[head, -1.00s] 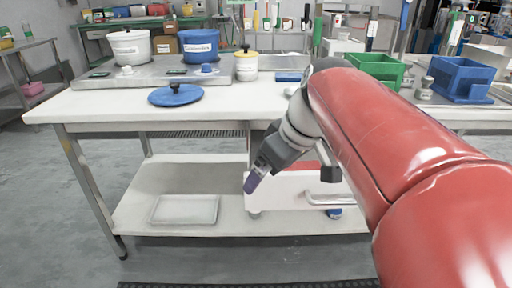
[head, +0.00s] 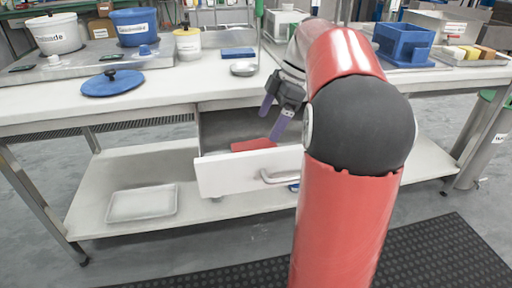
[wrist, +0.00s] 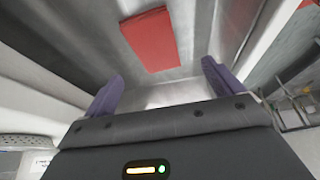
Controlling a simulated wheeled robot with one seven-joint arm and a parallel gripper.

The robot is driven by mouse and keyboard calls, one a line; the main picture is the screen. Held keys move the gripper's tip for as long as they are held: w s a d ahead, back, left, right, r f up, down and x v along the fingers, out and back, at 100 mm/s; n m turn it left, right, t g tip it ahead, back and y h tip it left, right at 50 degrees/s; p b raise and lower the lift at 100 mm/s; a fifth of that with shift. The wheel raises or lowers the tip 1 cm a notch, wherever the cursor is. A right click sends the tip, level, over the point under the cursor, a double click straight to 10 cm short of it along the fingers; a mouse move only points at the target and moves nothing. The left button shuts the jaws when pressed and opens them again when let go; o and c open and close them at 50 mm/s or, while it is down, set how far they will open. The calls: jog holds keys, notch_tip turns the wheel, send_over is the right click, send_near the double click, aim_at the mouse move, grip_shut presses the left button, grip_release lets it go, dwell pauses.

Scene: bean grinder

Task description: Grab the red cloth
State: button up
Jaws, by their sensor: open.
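The red cloth (head: 253,144) lies in the open drawer (head: 222,178) under the table, toward its back; it also shows flat on the drawer floor in the wrist view (wrist: 150,38). My gripper (head: 273,113) is open and empty, its purple fingers apart, above the drawer. In the wrist view, the gripper (wrist: 162,78) points into the drawer, with the cloth ahead of the fingers and slightly left of centre. The fingers do not appear to touch it. In the head view, the drawer front hides the lower part of the drawer's inside.
The white tabletop (head: 175,98) overhangs the drawer's back. A handle (head: 280,178) sticks out of the drawer front. A blue lid (head: 112,84) and a metal bowl (head: 243,69) are on the table. A tray (head: 142,203) lies on the lower shelf (head: 95,190).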

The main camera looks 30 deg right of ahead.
aim_at(256, 147)
jog(key=x, duration=0.7)
jog(key=shift+w+d+f+b, duration=0.15)
jog(key=shift+w+f+b, duration=0.2)
jog(key=shift+f, duration=0.1)
jog(key=shift+c, duration=0.4)
jog(key=c, duration=1)
